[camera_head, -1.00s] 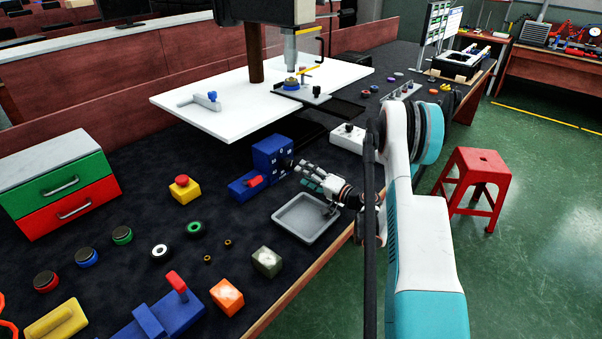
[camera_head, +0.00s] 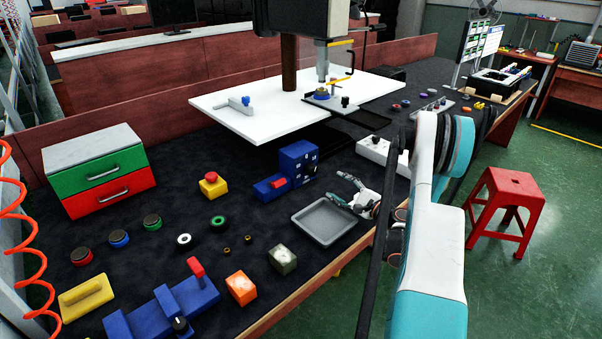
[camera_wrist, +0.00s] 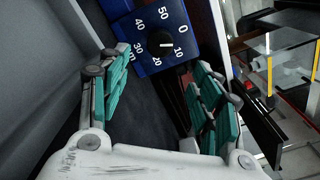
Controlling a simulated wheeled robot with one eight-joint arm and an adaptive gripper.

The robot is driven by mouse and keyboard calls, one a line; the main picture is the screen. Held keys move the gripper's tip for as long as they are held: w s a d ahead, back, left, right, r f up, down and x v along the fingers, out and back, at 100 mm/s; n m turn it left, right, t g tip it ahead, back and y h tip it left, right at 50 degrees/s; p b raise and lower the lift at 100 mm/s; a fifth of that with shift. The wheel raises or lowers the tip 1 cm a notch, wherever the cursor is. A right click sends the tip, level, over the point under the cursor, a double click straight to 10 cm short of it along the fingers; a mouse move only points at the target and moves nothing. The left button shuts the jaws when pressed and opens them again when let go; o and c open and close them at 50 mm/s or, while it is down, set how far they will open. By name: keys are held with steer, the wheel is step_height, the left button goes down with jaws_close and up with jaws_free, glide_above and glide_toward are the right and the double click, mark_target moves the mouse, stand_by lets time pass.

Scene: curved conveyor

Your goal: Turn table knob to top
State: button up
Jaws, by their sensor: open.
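A blue box with a dial knob (camera_wrist: 166,45) shows at the top of the wrist view, with white numbers 0 to 50 around the knob. Its white pointer points right, between 0 and 10, as seen there. The blue box (camera_head: 298,158) also stands on the table in the head view; the knob is too small to read there. My gripper (camera_head: 348,190) is open and empty, to the right of the box and over the grey tray (camera_head: 309,237). In the wrist view my gripper (camera_wrist: 163,66) has teal fingers spread apart, with the dial beyond them and not touched.
A lower blue block with a red switch (camera_head: 275,184) is beside the box's left. A white box (camera_head: 374,150) stands behind my gripper. A white raised board (camera_head: 225,105) is behind. A red stool (camera_head: 508,190) stands on the floor at right.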

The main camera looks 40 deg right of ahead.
mark_target(314, 172)
steer(key=shift+w+a+r+p, duration=0.1)
steer(key=shift+w+r+p, duration=0.05)
steer(key=shift+w+p, duration=0.65)
steer(key=shift+w+a+r+p, duration=0.1)
steer(key=shift+w+p, duration=0.45)
steer(key=shift+p, duration=0.3)
steer(key=w+b, duration=0.1)
steer(key=w, duration=0.2)
steer(key=w+b, duration=0.1)
steer(key=w, duration=0.2)
steer(key=w+b, duration=0.1)
steer(key=w, duration=0.3)
steer(key=shift+a+f, duration=0.3)
steer(key=shift+f, duration=0.05)
steer(key=shift+w+r+b, duration=0.1)
steer(key=shift+w+b, duration=0.2)
steer(key=shift+w, duration=0.2)
steer(key=c, duration=1.1)
